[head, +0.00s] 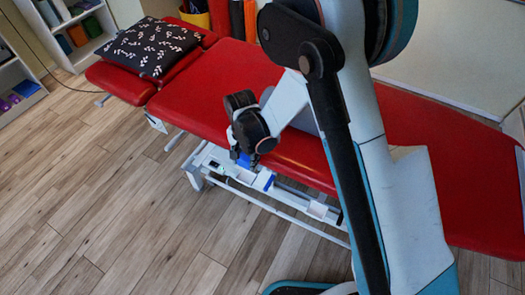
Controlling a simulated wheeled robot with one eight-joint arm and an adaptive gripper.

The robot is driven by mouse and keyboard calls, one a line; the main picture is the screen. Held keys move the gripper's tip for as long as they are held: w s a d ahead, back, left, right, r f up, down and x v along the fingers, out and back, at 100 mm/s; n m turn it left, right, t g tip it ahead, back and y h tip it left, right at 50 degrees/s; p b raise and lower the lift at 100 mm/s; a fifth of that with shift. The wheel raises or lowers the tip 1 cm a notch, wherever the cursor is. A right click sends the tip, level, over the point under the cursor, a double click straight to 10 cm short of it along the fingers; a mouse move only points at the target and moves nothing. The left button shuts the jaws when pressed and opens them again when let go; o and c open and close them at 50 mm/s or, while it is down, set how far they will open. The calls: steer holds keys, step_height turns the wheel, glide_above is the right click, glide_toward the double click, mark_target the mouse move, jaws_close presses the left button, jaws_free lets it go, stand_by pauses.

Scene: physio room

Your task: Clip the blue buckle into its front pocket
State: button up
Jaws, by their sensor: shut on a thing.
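My gripper (238,154) points down beside the near edge of the red treatment couch, and it is small and partly hidden by my wrist. It is shut on the blue buckle (243,160), which shows as a small bright blue patch at the fingertips. The buckle is above the couch's white underframe, at about the height of the couch's edge. I cannot tell whether it touches anything else. The front pocket cannot be made out clearly. A second small blue part (270,182) shows on the underframe, just right of and below the gripper.
The red couch (200,83) runs across the view, with a black patterned pillow (150,46) at its left end. Its white underframe (215,158) sticks out below the near edge. White shelves (84,50) stand at upper left. The wooden floor in front is clear.

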steer(key=shift+a+f, duration=0.2)
steer(key=shift+f, duration=0.25)
steer(key=b, duration=0.3)
glide_above(247, 178)
steer(key=shift+w+f, duration=0.1)
steer(key=shift+f, duration=3.8)
steer(key=shift+f, duration=0.1)
steer(key=o, duration=1.2)
steer(key=shift+f, duration=0.1)
step_height(247, 178, up, 12)
steer(key=shift+r, duration=0.1)
